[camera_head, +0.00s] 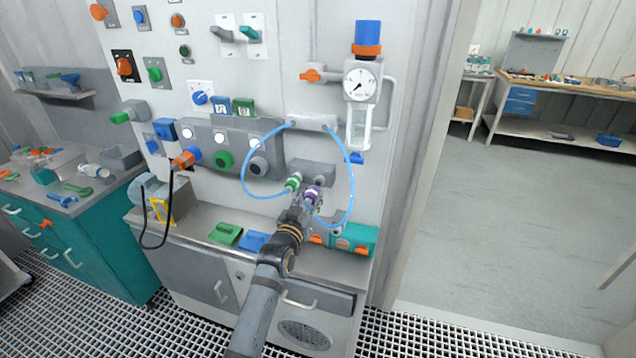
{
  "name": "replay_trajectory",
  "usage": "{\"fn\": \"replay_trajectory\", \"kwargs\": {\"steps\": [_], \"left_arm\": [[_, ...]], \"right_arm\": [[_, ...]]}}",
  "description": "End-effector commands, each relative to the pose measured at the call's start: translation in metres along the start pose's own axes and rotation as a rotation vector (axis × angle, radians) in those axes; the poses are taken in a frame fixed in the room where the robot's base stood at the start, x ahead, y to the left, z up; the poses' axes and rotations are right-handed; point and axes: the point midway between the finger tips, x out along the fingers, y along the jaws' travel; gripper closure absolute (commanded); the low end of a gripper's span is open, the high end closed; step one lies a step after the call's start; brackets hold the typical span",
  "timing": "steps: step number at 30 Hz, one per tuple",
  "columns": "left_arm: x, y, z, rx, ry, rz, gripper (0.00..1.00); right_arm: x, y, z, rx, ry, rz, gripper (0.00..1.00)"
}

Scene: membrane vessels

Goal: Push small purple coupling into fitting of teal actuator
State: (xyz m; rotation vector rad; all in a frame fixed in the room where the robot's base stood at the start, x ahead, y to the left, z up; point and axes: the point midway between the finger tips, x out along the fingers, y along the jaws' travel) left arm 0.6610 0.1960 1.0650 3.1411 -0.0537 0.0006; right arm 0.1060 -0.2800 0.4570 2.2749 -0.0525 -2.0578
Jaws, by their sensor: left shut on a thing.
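The small purple coupling (312,196) is on the end of a light blue tube (352,190). My left gripper (303,208) is shut on it, with the coupling at the fingertips. The coupling is just in front of a grey wall block (312,172) with fittings on its front. I cannot tell whether it touches the right fitting or is seated in it. A green coupling (293,183) sits on the left fitting with the other tube end. A teal body (358,238) with orange parts lies on the worktop; I cannot tell if it is the actuator. My right gripper is out of view.
Both tubes loop from a pale upper block (312,122). A gauge (359,84) is above right, and a grey button panel (205,147) is to the left. Green (226,234) and blue (254,241) pieces lie on the worktop. The floor at right is clear.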

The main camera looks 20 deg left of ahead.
Motion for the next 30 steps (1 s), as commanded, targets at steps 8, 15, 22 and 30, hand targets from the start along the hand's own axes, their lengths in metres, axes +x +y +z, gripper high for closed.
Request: {"fn": "replay_trajectory", "kwargs": {"steps": [8,15,22,30], "left_arm": [[-0.011,0.0,-0.001,0.0,0.0,0.0,1.0],[-0.021,0.0,-0.001,0.0,-0.001,0.0,1.0],[-0.025,0.0,-0.001,0.0,0.001,0.0,1.0],[-0.025,0.0,0.004,0.0,0.0,0.0,1.0]], "right_arm": [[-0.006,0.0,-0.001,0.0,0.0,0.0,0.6],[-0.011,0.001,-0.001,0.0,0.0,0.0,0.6],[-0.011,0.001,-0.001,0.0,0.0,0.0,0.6],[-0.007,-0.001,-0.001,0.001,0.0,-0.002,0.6]]}}
